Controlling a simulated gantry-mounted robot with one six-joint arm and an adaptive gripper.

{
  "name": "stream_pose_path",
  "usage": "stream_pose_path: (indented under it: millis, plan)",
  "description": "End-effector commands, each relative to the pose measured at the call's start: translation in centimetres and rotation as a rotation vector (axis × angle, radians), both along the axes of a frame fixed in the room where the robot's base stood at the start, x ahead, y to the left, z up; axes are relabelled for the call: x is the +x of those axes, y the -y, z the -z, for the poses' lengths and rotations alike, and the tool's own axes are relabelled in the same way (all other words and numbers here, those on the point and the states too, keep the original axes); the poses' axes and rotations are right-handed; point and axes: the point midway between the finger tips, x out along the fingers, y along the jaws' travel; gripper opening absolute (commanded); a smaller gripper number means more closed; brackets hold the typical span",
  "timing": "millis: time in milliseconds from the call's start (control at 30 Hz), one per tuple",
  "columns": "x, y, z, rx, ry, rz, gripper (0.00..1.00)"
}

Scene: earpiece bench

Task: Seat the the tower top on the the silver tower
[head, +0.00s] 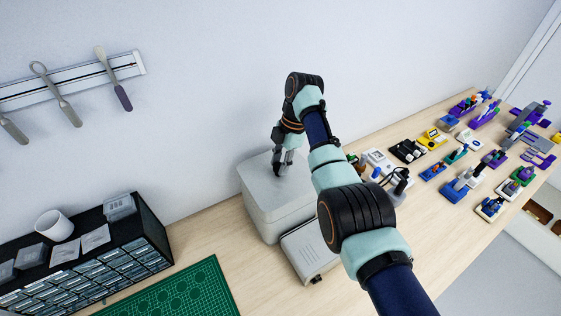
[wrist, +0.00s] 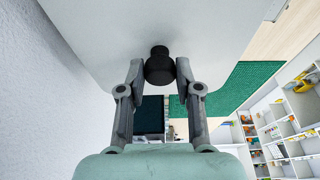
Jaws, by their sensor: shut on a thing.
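My gripper (head: 282,167) points down at the top of a pale silver-grey box-shaped tower (head: 277,215) near the wall. In the wrist view my gripper (wrist: 159,72) has its fingers closed on a dark, stepped, round knob-like piece (wrist: 160,68). A broad pale surface (wrist: 150,20) fills the view behind the knob. I cannot tell whether the knob is fixed to that surface or apart from it. No separate tower top can be made out with certainty, and the fingertips hide the contact in the head view.
A flat silver case (head: 312,250) stands right of the tower. A black drawer cabinet (head: 155,230) with a white cup (head: 53,226) and a green cutting mat (head: 190,292) lie left and front. Many small devices (head: 465,180) crowd the right bench. Tools hang on a wall strip (head: 130,65).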

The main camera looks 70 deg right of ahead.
Motion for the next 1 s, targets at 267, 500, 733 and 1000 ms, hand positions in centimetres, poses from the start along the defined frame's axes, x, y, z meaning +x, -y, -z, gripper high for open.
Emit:
stream_pose_path:
  millis: [267, 500, 733, 1000]
  plan:
    - [0.0, 0.0, 0.2, 0.000, 0.000, 0.000, 0.00]
    - [0.0, 0.0, 0.2, 0.001, -0.001, 0.001, 0.57]
    - [0.0, 0.0, 0.1, 0.000, 0.000, 0.000, 0.63]
    - [-0.4, 0.6, -2.2, -0.002, 0.001, 0.001, 0.63]
